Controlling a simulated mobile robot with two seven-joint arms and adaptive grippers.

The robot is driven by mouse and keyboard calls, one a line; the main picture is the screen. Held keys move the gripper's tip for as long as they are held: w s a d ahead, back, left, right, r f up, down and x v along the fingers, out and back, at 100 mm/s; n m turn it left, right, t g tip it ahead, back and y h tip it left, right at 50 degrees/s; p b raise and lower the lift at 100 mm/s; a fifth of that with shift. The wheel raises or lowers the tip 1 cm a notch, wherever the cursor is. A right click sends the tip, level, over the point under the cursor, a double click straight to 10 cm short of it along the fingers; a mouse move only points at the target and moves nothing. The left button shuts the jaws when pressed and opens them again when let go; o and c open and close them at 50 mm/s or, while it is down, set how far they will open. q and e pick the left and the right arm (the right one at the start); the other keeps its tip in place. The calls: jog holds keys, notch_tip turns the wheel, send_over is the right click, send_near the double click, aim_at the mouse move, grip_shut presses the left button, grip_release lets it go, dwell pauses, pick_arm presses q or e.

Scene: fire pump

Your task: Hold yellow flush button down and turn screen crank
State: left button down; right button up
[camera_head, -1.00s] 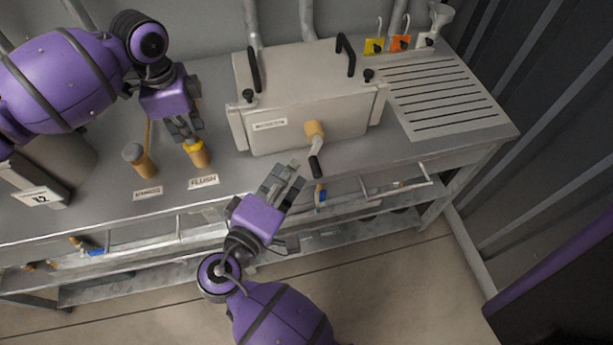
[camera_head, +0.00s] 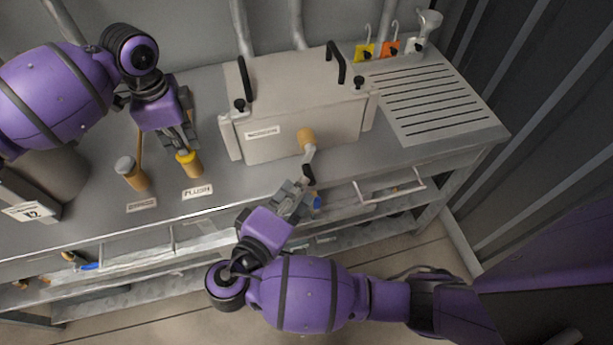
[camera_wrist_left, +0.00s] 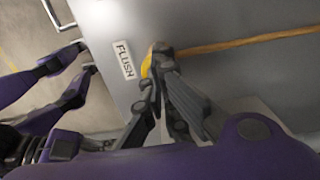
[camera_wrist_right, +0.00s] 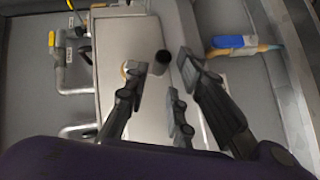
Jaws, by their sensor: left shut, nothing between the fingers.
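The yellow-topped flush button (camera_head: 188,159) stands on the bench behind the FLUSH label (camera_head: 197,192). My left gripper (camera_head: 187,148) is shut with its fingertips at the button's yellow top; they also show against the yellow in the left wrist view (camera_wrist_left: 158,52). Whether the button is pressed down I cannot tell. The screen crank (camera_head: 309,153) sticks out of the grey box's front, its black handle (camera_head: 308,174) pointing down. My right gripper (camera_head: 302,187) is open at the handle. In the right wrist view the handle's black end (camera_wrist_right: 162,57) lies between the spread fingers.
The grey box (camera_head: 270,143) has black handles and knobs on its lid. A second post (camera_head: 133,174) stands left of the flush button. A slotted drain area (camera_head: 430,100) is at the right, with coloured tags behind it. Pipes and a blue-handled valve (camera_wrist_right: 228,42) lie below the bench edge.

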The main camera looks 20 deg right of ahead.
jog(key=shift+x, duration=2.35)
